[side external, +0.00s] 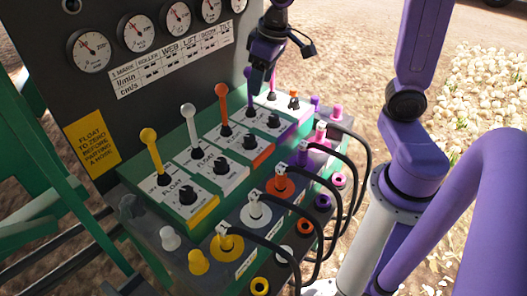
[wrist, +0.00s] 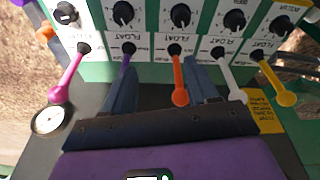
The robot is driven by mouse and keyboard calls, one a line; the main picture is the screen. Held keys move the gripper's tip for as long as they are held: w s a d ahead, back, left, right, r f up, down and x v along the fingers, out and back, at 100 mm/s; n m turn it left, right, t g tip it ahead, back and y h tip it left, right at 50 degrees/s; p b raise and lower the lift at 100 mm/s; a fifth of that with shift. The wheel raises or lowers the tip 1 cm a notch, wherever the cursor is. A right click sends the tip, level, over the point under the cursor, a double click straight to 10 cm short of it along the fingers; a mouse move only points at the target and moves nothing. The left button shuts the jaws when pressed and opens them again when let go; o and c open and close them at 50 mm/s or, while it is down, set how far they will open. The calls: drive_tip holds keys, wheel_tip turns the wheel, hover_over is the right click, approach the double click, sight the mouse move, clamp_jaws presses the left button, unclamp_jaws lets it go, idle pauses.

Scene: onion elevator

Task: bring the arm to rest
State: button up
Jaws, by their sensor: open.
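My gripper (side external: 257,84) hangs over the far half of the lever panel in the side view, near the purple lever. In the wrist view my gripper (wrist: 160,62) has its two dark fingers spread apart. The orange lever (wrist: 178,78) shows between the fingers, and nothing is seen gripped. The purple lever's base (wrist: 128,48) shows at the left finger, which seems to hide its handle. Whether a finger touches a lever cannot be told. The orange lever (side external: 222,95) stands up in the side view.
The yellow lever (side external: 150,140) and white lever (side external: 189,115) stand nearer the camera. The pink lever (wrist: 66,78) is left of my fingers. A gauge board (side external: 150,50) rises behind. Black hoses (side external: 345,165) loop from colored couplings in front. Onions (side external: 485,95) lie at right.

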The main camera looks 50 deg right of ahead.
drive_tip(key=s+a+f+n+g, duration=0.1)
drive_tip(key=s+n, duration=0.4)
drive_tip(key=s, duration=0.6)
drive_tip(key=s+a+f+n+g, duration=0.1)
drive_tip(key=s+a+f+n, duration=0.2)
drive_tip(key=s, duration=0.7)
drive_tip(key=shift+s+a+f+n+g, duration=0.3)
drive_tip(key=shift+s+n, duration=0.05)
drive_tip(key=shift+n, duration=0.55)
